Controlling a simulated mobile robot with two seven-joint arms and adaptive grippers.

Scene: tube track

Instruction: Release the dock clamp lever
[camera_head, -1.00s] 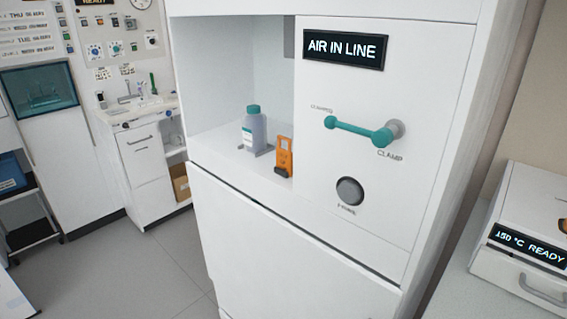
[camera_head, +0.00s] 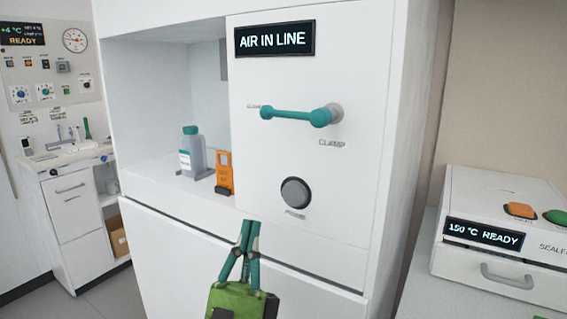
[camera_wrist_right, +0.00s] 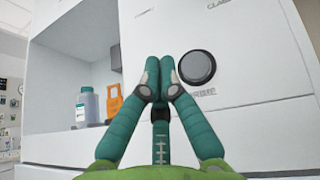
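The teal clamp lever (camera_head: 290,115) sits on the white cabinet panel and points left from its grey pivot, above the word CLAMP. It lies nearly level. My right gripper (camera_head: 248,224) is in front of the panel, below the lever and below the round dark knob (camera_head: 295,192). Its teal fingers are together, with nothing seen between them. In the right wrist view the fingertips (camera_wrist_right: 160,60) show just left of the knob (camera_wrist_right: 197,67); the lever is out of that view. My left gripper is not in view.
A display (camera_head: 274,39) above the lever reads AIR IN LINE. A teal-capped bottle (camera_head: 191,158) and an orange device (camera_head: 224,171) stand in the open alcove to the left. A sealer (camera_head: 490,260) reading 150 °C READY sits on the right counter.

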